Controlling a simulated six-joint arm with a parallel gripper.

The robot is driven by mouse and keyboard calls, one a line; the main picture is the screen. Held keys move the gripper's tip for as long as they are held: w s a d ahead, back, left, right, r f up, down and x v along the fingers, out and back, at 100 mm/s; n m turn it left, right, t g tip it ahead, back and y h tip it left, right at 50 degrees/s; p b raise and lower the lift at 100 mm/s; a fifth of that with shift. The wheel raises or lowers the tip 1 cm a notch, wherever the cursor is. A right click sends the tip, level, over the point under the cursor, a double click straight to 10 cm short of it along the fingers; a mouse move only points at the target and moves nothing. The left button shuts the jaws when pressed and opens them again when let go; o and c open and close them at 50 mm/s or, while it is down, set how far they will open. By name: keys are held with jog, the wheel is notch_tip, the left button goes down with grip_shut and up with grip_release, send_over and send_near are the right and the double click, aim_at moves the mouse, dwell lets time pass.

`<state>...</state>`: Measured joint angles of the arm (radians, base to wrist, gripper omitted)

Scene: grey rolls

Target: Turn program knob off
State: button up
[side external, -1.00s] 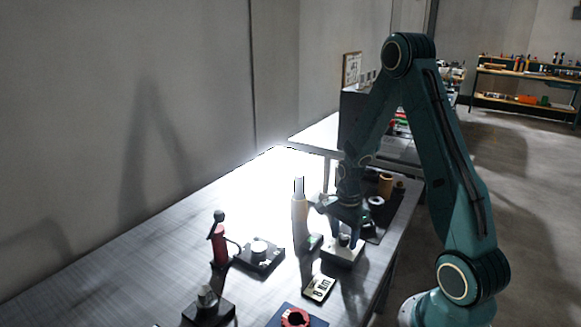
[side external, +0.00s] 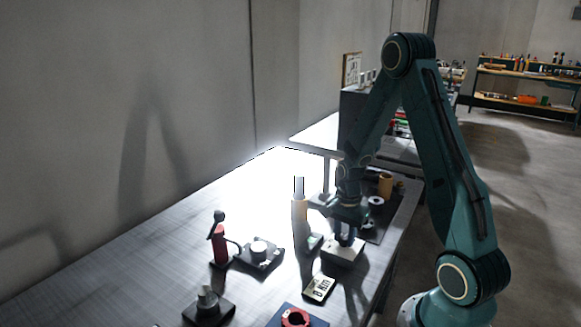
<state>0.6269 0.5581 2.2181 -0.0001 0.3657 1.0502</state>
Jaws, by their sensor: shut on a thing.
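The knob's angle and any markings are too small to read. The view does not show a label that says which knob is the program knob.
Left of the box are a pale bottle (side external: 299,215), a red tool on a stand (side external: 220,244) and a black base with a round white knob (side external: 259,247). In front are a small labelled card (side external: 319,288), a dark base with a grey knob (side external: 207,301) and a red ring (side external: 297,317). A dark mat with several parts lies behind my gripper.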

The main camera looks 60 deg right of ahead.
jog(key=n, duration=1)
jog(key=shift+n, duration=0.4)
jog(key=n, duration=0.5)
jog(key=shift+n, duration=0.3)
jog(key=n, duration=0.4)
jog(key=shift+n, duration=0.4)
jog(key=o, duration=1)
jog(key=shift+c, duration=0.2)
jog(key=shift+r, duration=0.1)
